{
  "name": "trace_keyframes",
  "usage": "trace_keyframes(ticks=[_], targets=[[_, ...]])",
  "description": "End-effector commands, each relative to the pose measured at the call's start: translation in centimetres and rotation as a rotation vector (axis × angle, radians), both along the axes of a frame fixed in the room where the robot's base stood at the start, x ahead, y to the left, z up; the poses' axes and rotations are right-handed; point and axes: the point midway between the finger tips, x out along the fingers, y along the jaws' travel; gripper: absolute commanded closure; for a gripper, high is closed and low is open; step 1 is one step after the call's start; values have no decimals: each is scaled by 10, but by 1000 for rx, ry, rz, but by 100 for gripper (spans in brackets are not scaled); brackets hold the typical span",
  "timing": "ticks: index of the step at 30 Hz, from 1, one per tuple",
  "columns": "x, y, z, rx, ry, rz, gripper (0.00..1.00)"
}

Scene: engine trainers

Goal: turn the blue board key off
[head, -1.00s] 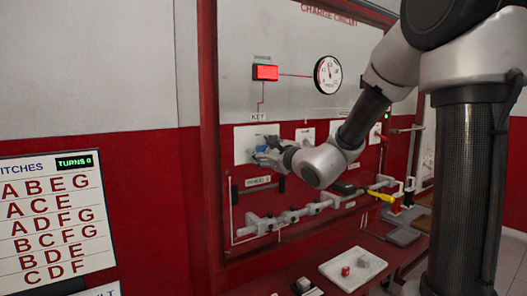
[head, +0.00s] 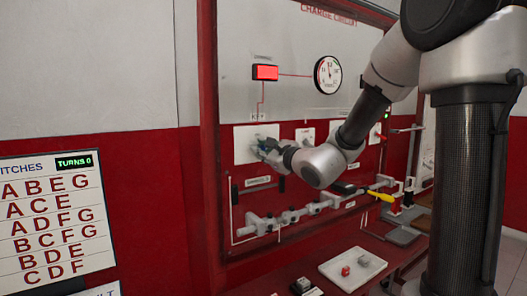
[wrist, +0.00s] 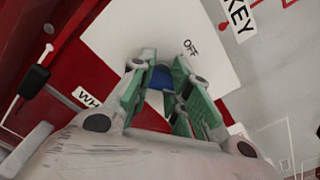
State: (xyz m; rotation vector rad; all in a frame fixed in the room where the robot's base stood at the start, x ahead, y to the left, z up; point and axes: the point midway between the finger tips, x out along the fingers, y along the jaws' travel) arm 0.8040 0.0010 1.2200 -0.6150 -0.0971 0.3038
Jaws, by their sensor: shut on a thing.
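The blue key (wrist: 160,77) sits on a white plate (wrist: 125,30) on the red board, between the fingers of my gripper (wrist: 165,70) in the wrist view. The green-padded fingers are shut on it and hide most of it. In the head view my gripper (head: 267,147) is against the white plate (head: 243,142), below the KEY label, and covers the key. I cannot tell the key's exact angle.
A lit red indicator (head: 265,72) and a round gauge (head: 328,74) are above. Grey pipe fittings (head: 290,217) and a yellow-handled lever (head: 380,196) stick out below. A white tray (head: 340,264) stands on the bench. The sign (head: 50,220) at left reads TURNS 0.

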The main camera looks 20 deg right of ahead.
Motion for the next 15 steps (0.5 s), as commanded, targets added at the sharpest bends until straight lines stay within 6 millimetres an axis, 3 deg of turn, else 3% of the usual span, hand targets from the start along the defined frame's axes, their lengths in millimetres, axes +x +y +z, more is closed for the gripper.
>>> trace_keyframes(ticks=[15], targets=[[0,0,0,-426,-139,1,100]])
